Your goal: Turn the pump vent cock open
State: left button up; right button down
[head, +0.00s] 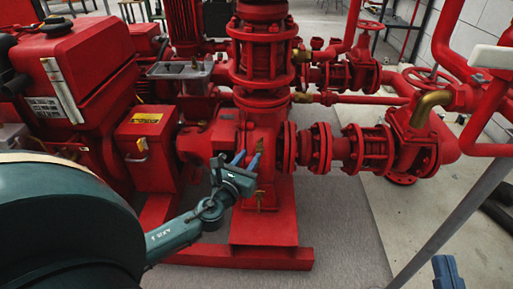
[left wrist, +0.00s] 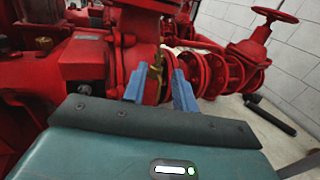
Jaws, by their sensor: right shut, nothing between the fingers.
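The brass vent cock (head: 263,153) is a small fitting on the red pump casing (head: 261,125), at the middle of the head view. My left gripper (head: 247,160) is in front of the casing, just left of the cock, with its two blue fingers apart. In the left wrist view the brass cock (left wrist: 155,72) shows upright between the open fingers (left wrist: 160,88), nearer the left one. I cannot tell whether a finger touches it. Part of my right gripper (head: 447,272) shows at the bottom right edge, shut and away from the pump.
A second brass fitting (head: 260,199) sits lower on the pump. A red flanged pipe and valve (head: 365,149) extend right. A red box with a yellow label (head: 146,150) stands left. A grey pole (head: 452,220) crosses the right side.

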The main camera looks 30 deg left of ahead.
aim_at(257, 145)
pick_arm(q)
jog(key=w, duration=0.4)
jog(key=shift+w+a+b, duration=0.25)
jog(key=shift+a+b, duration=0.15)
jog(key=shift+w+a, duration=0.1)
jog(key=shift+w, duration=0.6)
pick_arm(e)
jog(key=shift+w+d+r+n+t+y, duration=0.1)
jog(key=shift+w+r+n+t+y, duration=0.2)
jog(key=shift+r, duration=0.2)
jog(key=shift+w+d+r+n+t+y, duration=0.1)
jog(key=shift+w+r+n+y, duration=0.1)
jog(key=shift+r+n+y, duration=0.25)
jog(key=shift+r, duration=0.1)
pick_arm(q)
grip_shut()
